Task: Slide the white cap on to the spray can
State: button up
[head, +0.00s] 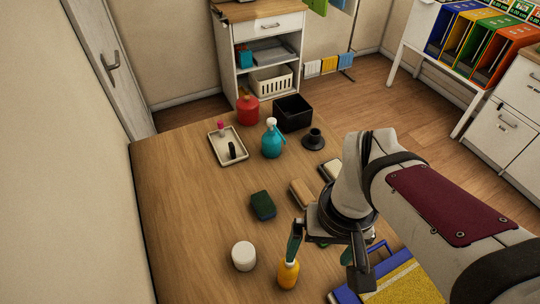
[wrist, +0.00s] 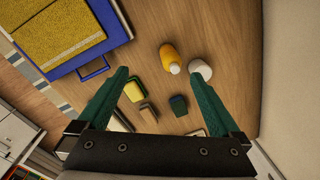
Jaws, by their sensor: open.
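The white cap (head: 244,256) stands on the wooden table near its front left; it also shows in the wrist view (wrist: 201,69). The orange spray can (head: 288,274) stands upright just right of the cap, with a small pale nozzle on top and no cap over it. In the wrist view the can (wrist: 168,54) is left of the cap, with a small gap between them. My gripper (head: 328,256) is open and empty, with dark green fingers, held above the table. In the wrist view, cap and can lie beyond the fingertips (wrist: 152,77).
A teal spray bottle (head: 272,140), tray (head: 227,147) and black box (head: 293,112) stand farther back. The table's left side is clear.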

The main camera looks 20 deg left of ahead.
jog(key=w+a+f+n, duration=0.2)
jog(key=w+a+n, duration=0.1)
jog(key=a+n, duration=0.3)
jog(key=n, duration=0.4)
send_over(243, 251)
jog(key=d, duration=0.1)
notch_tip(243, 251, down, 2)
jog(key=shift+t+h, duration=0.3)
jog(key=shift+h, duration=0.1)
jog(key=f, duration=1)
jog(key=a+f, duration=0.1)
jog(key=f, duration=0.5)
jog(key=c, duration=1.3)
notch_tip(243, 251, up, 10)
jog(key=shift+r, duration=0.1)
jog(key=shift+c, duration=0.2)
jog(key=o, duration=0.6)
jog(key=shift+c, duration=1)
jog(key=shift+d, duration=0.15)
jog(key=s+d+r+m, duration=0.1)
jog(key=d+r+m, duration=0.4)
jog(key=d+r, duration=0.5)
jog(key=shift+s+d+m, duration=0.25)
jog(key=shift+d+m, duration=0.15)
jog(key=shift+d, duration=0.15)
